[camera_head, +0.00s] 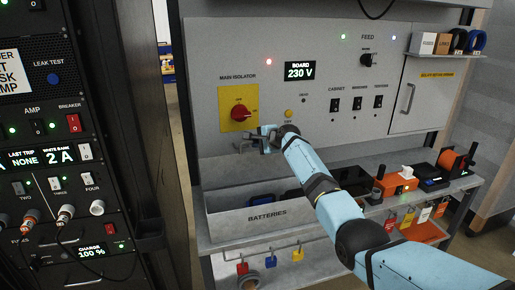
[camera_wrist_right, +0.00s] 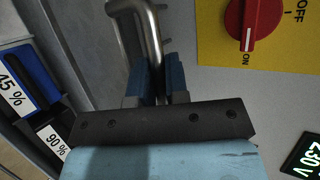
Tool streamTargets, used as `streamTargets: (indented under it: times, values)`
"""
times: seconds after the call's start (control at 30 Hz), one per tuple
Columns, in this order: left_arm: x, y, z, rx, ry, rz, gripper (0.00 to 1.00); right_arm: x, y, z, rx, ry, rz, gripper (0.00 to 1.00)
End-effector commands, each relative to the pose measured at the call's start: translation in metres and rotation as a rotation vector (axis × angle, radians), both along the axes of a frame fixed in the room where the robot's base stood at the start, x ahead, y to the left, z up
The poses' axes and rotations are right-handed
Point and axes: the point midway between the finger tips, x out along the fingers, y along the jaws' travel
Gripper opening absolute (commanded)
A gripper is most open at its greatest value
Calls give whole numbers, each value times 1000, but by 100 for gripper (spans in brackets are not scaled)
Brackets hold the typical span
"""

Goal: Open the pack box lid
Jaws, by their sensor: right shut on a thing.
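The pack box is the grey bin marked BATTERIES (camera_head: 225,228) on the bench. Its top is open and dark battery packs show inside; in the right wrist view one pack (camera_wrist_right: 40,75) reads 45 % and another 90 %. A plain grey panel, which looks like the raised lid (camera_head: 222,172), stands behind the bin's left part. My right gripper (camera_head: 264,139) is at that panel's upper edge, below the red mass isolator knob. In the right wrist view its blue fingers (camera_wrist_right: 160,85) are closed around a bent metal handle (camera_wrist_right: 150,30). My left gripper is out of view.
The mass isolator (camera_head: 239,112) on its yellow plate is just above my right gripper. A dark rack (camera_head: 90,130) stands close on the left. Orange and black devices (camera_head: 396,184) crowd the bench at right. Coloured padlocks (camera_head: 298,254) hang below the bin.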

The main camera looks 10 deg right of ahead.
Motion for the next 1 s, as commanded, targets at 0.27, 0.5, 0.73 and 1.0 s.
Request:
streamTargets:
  times: [0.27, 0.5, 0.73, 1.0]
  values:
    - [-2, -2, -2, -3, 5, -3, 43, 13, 0, 2, 0, 70, 0, 0]
    - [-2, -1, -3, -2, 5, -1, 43, 17, 0, 0, -3, 93, 0, 0]
    - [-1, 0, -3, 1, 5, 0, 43, 17, 0, 0, -3, 95, -1, 0]
    - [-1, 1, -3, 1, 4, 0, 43, 17, 0, -1, -4, 96, -1, 38]
